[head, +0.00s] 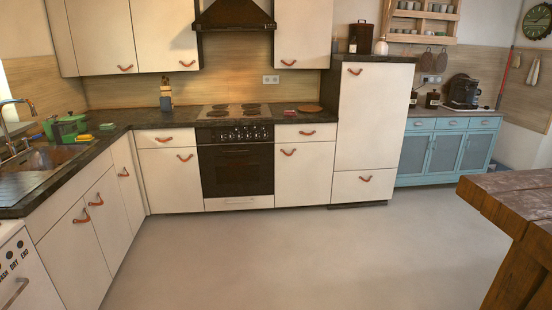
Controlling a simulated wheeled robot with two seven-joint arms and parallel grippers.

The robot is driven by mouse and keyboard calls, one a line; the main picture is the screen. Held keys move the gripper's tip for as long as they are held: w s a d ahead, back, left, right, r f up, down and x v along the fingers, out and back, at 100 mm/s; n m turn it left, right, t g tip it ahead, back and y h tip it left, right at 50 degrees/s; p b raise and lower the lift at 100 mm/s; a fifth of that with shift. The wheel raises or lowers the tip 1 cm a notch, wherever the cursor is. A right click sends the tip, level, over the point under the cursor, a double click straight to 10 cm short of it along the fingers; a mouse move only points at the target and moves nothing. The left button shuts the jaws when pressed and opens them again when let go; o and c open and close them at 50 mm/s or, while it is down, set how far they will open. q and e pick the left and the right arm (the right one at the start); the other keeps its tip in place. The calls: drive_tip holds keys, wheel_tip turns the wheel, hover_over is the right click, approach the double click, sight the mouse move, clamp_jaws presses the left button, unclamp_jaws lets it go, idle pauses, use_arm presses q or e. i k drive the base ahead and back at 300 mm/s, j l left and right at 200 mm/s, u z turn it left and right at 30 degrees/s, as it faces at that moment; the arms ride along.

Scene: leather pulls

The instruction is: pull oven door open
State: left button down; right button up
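The oven (236,170) stands in the middle of the far counter run in the head view. Its black door is closed and upright, with a dark glass front and a faint handle bar near the top. A row of knobs (239,134) runs above the door, and a hob (235,111) with dark round plates is on top. A white panel lies below the door. Neither of my grippers shows in this view, so whether they are open or shut is hidden.
Clear grey floor (260,250) lies in front of the oven. A wooden table (510,205) juts in at right. White cabinets with leather pulls flank the oven; a counter with a sink (45,160) runs along the left. A white appliance (22,275) is at lower left.

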sight(212, 189)
drive_tip(key=i, duration=2.85)
drive_tip(key=i+l+u, duration=0.1)
drive_tip(key=i, duration=1.35)
